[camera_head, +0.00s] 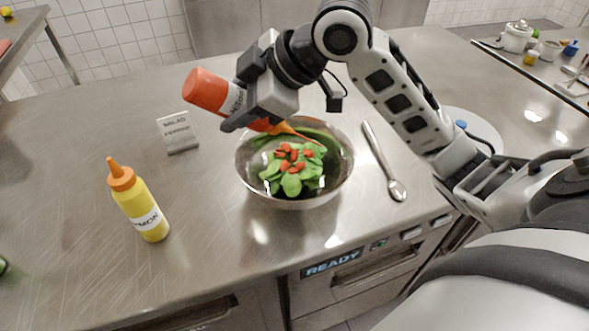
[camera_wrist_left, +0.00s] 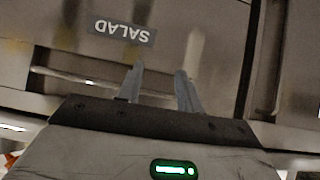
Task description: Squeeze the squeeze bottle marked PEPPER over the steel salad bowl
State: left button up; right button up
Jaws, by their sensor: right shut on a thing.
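A red squeeze bottle (camera_head: 206,90) with an orange nozzle is in my right gripper (camera_head: 250,118) in the head view. The gripper is shut around its middle and hides most of its white label, so I cannot read it. The bottle is tipped, nozzle down and to the right, over the steel salad bowl (camera_head: 343,176). The bowl holds green leaves and several red pieces. An orange-red streak runs from the nozzle tip toward the salad. My left gripper (camera_wrist_left: 160,80) shows only in the left wrist view, open and empty, facing a drawer front labelled SALAD.
A yellow squeeze bottle (camera_head: 142,207), its label partly reading MON, stands upright left of the bowl. A small sign (camera_head: 178,132) stands behind it. A spoon (camera_head: 383,160) lies right of the bowl. A display on the counter front reads READY (camera_head: 332,264). The left counter is mostly clear.

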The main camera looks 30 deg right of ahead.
jog(key=shift+r, duration=4.05)
jog(key=shift+c, duration=0.2)
